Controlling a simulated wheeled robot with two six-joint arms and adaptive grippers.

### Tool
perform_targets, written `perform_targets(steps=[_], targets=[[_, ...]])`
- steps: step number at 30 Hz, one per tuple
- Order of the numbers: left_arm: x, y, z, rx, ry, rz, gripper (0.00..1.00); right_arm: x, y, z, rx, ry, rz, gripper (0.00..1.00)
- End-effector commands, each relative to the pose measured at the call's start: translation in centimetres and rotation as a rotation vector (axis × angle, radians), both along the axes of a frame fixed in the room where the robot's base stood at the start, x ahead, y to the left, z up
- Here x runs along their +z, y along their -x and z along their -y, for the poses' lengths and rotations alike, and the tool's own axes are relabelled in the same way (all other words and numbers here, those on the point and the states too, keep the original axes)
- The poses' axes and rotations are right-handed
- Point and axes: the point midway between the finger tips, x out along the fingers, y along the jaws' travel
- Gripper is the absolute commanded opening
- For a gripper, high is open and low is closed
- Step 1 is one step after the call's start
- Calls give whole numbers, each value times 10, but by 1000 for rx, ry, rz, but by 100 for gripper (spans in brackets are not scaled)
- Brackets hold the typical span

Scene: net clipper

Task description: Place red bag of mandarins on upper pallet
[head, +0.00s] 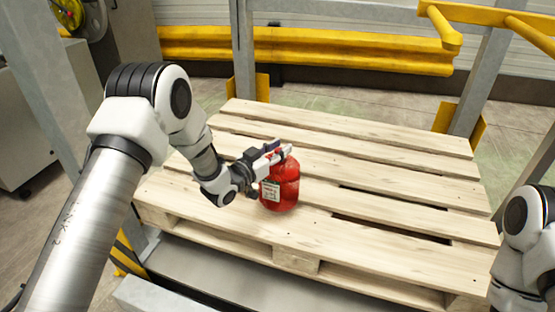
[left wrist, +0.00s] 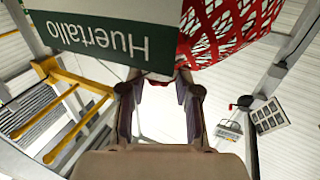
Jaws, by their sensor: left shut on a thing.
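The red bag of mandarins (head: 281,190) is at the left-centre of the wooden pallet (head: 390,221) in the head view. It is upright, its label facing the front left. My left gripper (head: 280,154) is shut on the top of the bag. In the left wrist view the bag's red net (left wrist: 225,30) and its green and white label (left wrist: 105,38) hang at the top, beyond the fingers (left wrist: 158,95). I cannot tell whether the bag's bottom touches the slats. Part of my right arm shows at the right edge of the head view; its gripper is out of view.
The pallet's slats are otherwise bare, with free room right of and behind the bag. Grey posts (head: 243,55) stand around the pallet. A yellow guard rail (head: 310,48) runs behind it, and a yellow bar (head: 490,17) is at upper right.

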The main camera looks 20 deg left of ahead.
Motion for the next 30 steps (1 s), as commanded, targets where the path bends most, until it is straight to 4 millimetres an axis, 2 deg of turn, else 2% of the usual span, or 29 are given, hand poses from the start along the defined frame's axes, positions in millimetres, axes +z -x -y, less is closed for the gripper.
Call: perform_targets(steps=[2, 12, 24, 25, 27, 30], targets=[[-1, -4, -6, 2, 1, 4, 0, -2, 0, 0, 0, 0, 0, 0], [-33, -3, -4, 1, 1, 2, 0, -16, 0, 0, 0, 0, 0, 0], [-38, -3, -4, 1, 0, 3, 0, -18, 0, 0, 0, 0, 0, 0], [-39, -2, -4, 1, 0, 0, 36, -18, 0, 0, 0, 0, 0, 0], [-38, -2, -4, 1, 0, 0, 57, -17, 0, 0, 0, 0, 0, 0], [-38, -2, -4, 1, 0, 0, 57, -17, 0, 0, 0, 0, 0, 0]])
